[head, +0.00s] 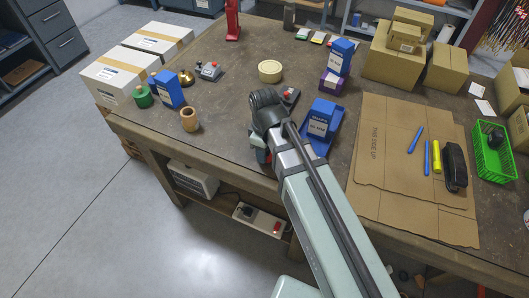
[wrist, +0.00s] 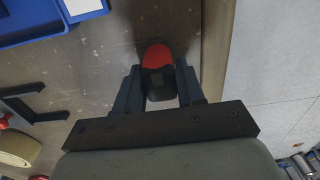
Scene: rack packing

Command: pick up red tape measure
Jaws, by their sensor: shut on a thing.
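The red tape measure (wrist: 157,54), red with a dark lower part, is between the two fingers of my gripper (wrist: 158,82) in the wrist view. My gripper is shut on it, near the table's front edge. The wrist view does not make clear whether the tape measure touches the table.
A blue tray (head: 334,134) with a blue box (head: 319,119) stands just right of my gripper. A cream tape roll (head: 270,71) lies behind it. Flat cardboard (head: 376,170) with pens and a green basket (head: 491,166) are at the right.

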